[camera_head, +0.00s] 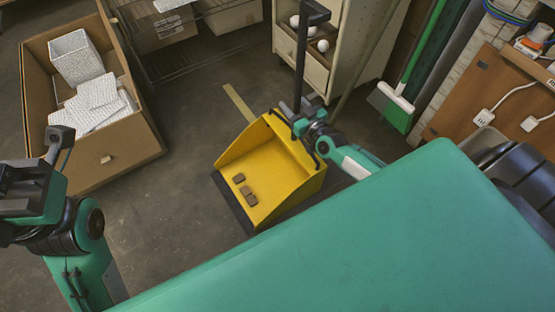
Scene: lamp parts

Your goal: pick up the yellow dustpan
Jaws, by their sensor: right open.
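The yellow dustpan (283,178) stands on the floor in the middle of the head view, with a black front lip and several small brown blocks (246,190) in its pan. Its long black handle (301,60) rises from the back to a grip at the top. My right gripper (296,118) is open at the lower part of the handle, just above the pan's back edge. I cannot tell whether its fingers touch the handle. My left gripper (58,140) is at the left edge, well away from the dustpan; its jaw opening is unclear.
A cardboard box (125,160) with white textured pieces stands at the left. A cream cabinet (316,72) with white balls is behind the dustpan. A green and white broom (397,108) leans to the right. Bare floor (170,210) lies left of the dustpan.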

